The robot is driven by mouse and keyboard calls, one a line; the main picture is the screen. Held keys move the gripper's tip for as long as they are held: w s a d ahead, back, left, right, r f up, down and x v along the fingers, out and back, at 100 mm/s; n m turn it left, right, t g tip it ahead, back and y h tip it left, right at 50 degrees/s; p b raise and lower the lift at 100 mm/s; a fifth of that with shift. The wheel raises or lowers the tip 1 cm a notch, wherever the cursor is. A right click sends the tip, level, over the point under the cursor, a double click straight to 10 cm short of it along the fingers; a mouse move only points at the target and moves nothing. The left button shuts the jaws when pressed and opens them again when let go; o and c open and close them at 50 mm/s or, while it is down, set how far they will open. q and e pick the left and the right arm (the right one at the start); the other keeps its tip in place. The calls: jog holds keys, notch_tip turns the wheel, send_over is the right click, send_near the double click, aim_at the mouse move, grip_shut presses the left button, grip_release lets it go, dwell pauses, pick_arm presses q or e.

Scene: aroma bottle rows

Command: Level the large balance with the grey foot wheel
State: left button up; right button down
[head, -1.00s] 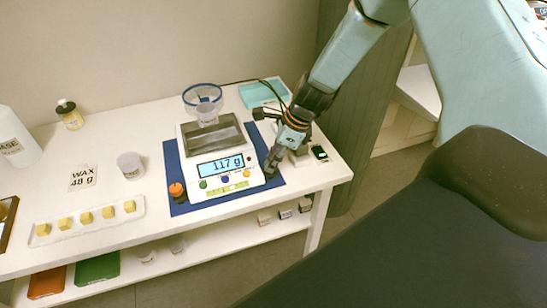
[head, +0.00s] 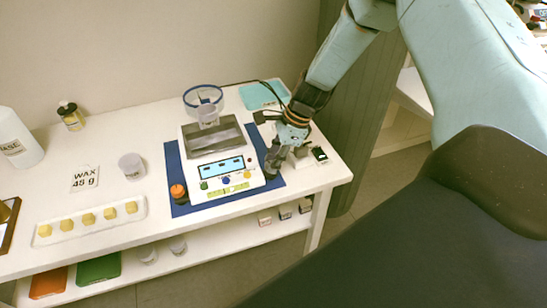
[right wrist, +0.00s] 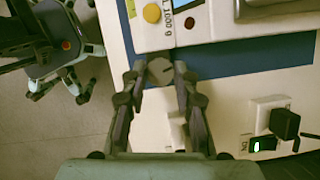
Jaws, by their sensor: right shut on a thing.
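The large balance (head: 228,188) stands on a blue mat (head: 174,160) on the white table. Its display (head: 221,168) shows a row of dashes. A small clear cup (head: 208,116) is at the back of its metal pan (head: 202,138). An orange foot wheel (head: 178,191) is at its front left corner. The grey foot wheel (right wrist: 160,70) is at the balance's edge in the right wrist view. My right gripper (head: 272,167) is closed around it, one finger on each side; in the head view the fingers mostly hide the wheel. My left gripper is out of view.
A power strip (right wrist: 268,118) with a black plug and a lit green switch lies beside the gripper. A beaker (head: 131,165), a wax card (head: 85,178) and a tray of wax cubes (head: 69,233) stand left. Small boxes (head: 285,212) are on the lower shelf.

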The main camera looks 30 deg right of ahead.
jog(key=n, duration=0.2)
jog(key=n+g, duration=0.1)
jog(key=shift+w+d+n, duration=0.1)
jog(key=shift+w+n, duration=0.1)
jog(key=shift+n, duration=0.2)
jog(key=n+g, duration=0.2)
jog(key=n, duration=0.2)
jog(key=shift+w+n, duration=0.15)
jog(key=shift+n, duration=0.25)
jog(key=c, duration=1)
grip_release()
jog(key=v, duration=1.2)
jog(key=shift+w, duration=0.2)
jog(key=shift+s+f, duration=0.1)
